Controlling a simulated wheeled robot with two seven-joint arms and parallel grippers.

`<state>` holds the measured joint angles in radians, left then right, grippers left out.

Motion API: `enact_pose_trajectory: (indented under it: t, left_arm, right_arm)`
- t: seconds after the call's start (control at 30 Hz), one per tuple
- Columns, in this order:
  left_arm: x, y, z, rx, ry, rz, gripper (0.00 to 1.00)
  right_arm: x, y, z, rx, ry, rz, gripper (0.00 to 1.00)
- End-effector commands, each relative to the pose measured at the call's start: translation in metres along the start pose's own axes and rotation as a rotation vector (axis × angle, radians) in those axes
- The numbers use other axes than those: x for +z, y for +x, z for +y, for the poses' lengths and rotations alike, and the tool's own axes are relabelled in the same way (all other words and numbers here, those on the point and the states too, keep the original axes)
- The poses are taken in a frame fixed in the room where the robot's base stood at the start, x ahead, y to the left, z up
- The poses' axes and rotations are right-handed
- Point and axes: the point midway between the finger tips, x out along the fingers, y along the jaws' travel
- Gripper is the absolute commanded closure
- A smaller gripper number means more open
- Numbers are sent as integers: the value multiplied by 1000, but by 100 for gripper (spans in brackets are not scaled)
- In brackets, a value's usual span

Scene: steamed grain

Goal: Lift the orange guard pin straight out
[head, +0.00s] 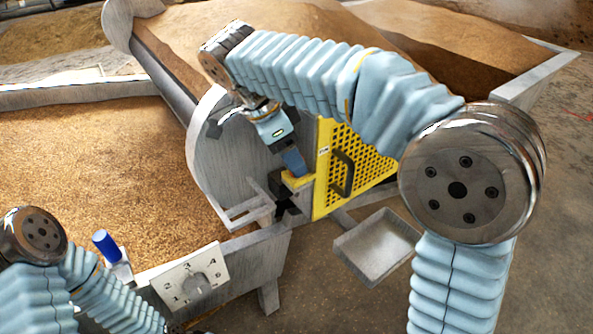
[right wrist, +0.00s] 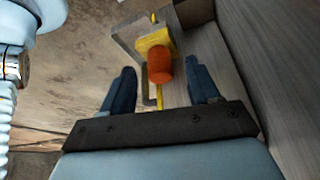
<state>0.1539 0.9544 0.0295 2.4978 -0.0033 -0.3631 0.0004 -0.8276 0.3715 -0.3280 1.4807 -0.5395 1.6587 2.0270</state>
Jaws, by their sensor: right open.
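The orange guard pin (right wrist: 160,64) shows in the right wrist view as a short orange cylinder standing up from a yellow block (right wrist: 154,39). My right gripper (right wrist: 161,70) is open. Its two dark fingers are spread on either side of the pin, with a visible gap on each side. In the head view my right gripper (head: 296,168) points down at the yellow block (head: 298,181), beside the yellow mesh guard (head: 349,160). The pin is hidden there behind the fingers. My left arm shows at lower left, but its gripper is out of the picture.
The yellow guard has a dark handle (head: 342,174) close to my right gripper. A grey wall (head: 237,160) stands left of it. A grey tray (head: 378,247) sits below right. A numbered dial plate (head: 192,281) and a blue knob (head: 105,244) are at the grain bin's front edge.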

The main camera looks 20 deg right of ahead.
Motion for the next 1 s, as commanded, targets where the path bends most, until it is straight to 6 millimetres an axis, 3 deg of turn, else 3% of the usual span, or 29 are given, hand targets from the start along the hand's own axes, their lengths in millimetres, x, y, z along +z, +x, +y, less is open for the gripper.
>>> enact_pose_trajectory:
  t: [0.27,0.67,1.0]
  left_arm:
    - [0,0,0,0,0,0,49]
    - [0,0,0,0,0,0,49]
    - [0,0,0,0,0,0,49]
  right_arm:
    - [0,6,0,0,1,0,39]
    - [0,5,0,0,0,0,99]
    - [-2,1,0,-2,1,-1,100]
